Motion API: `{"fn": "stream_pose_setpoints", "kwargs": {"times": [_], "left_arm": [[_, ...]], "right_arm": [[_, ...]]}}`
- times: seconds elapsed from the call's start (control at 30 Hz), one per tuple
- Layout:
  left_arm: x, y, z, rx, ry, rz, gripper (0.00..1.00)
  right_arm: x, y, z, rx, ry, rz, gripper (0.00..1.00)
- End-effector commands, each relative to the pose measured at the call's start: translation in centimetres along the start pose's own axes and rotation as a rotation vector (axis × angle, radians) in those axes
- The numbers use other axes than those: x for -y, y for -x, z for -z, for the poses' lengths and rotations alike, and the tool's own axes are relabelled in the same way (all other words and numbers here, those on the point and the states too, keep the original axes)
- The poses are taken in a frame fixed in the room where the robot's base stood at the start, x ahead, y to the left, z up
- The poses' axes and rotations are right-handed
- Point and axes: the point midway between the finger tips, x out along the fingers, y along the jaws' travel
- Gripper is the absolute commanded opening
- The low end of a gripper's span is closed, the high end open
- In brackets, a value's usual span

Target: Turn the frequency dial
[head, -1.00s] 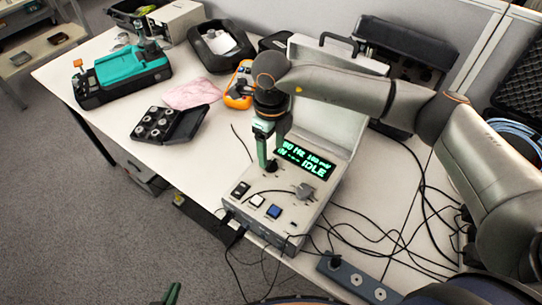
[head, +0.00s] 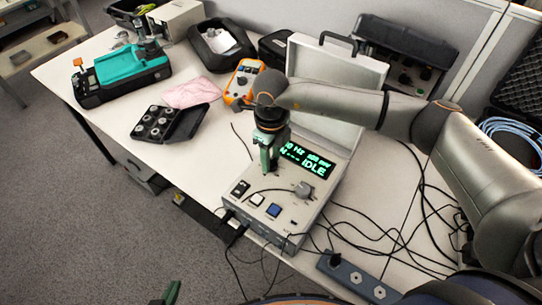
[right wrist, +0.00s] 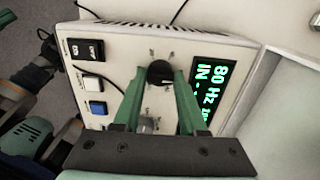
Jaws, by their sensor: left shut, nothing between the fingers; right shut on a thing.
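The control box (head: 252,222) stands on the table with its case lid open behind it. My right gripper (head: 274,166) reaches down to its panel, left of the lit display (head: 306,159). In the right wrist view, its green fingers (right wrist: 160,82) are closed on the sides of a black dial (right wrist: 160,71), which I take for the frequency dial. The display there (right wrist: 212,92) reads 80 Hz; IDLE shows in the head view. A grey knob (head: 304,190) sits on the same panel. My left gripper (head: 170,293) is shut and empty at the bottom edge, away from the box.
Black, white and blue buttons line the panel's front, the blue one (head: 273,210) rightmost. A black cable crosses the panel. Loose cables and a power strip (head: 350,279) lie to the right. An orange meter (head: 243,80), pink cloth (head: 192,92) and black tray (head: 184,124) lie left.

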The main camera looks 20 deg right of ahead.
Motion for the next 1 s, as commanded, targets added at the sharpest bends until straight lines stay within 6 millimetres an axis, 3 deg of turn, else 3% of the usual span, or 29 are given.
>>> {"fn": "stream_pose_setpoints", "kwargs": {"times": [0.03, 0.27, 0.67, 1.0], "left_arm": [[0.0, 0.0, 0.0, 0.000, 0.000, 0.000, 0.00], [0.0, 0.0, 0.0, -0.001, 0.000, 0.000, 0.00], [0.0, -0.3, -0.2, -0.001, 0.000, 0.000, 0.00], [0.1, -1.8, -2.0, 0.004, 0.001, -0.002, 0.00]], "right_arm": [[0.0, 0.0, 0.0, 0.000, 0.000, 0.000, 0.25], [0.0, 0.0, 0.0, 0.001, 0.000, 0.000, 0.00], [0.0, 0.0, -0.1, 0.002, 0.029, 0.001, 0.00], [0.0, -0.3, -0.1, 0.002, 0.237, 0.002, 0.00]]}}
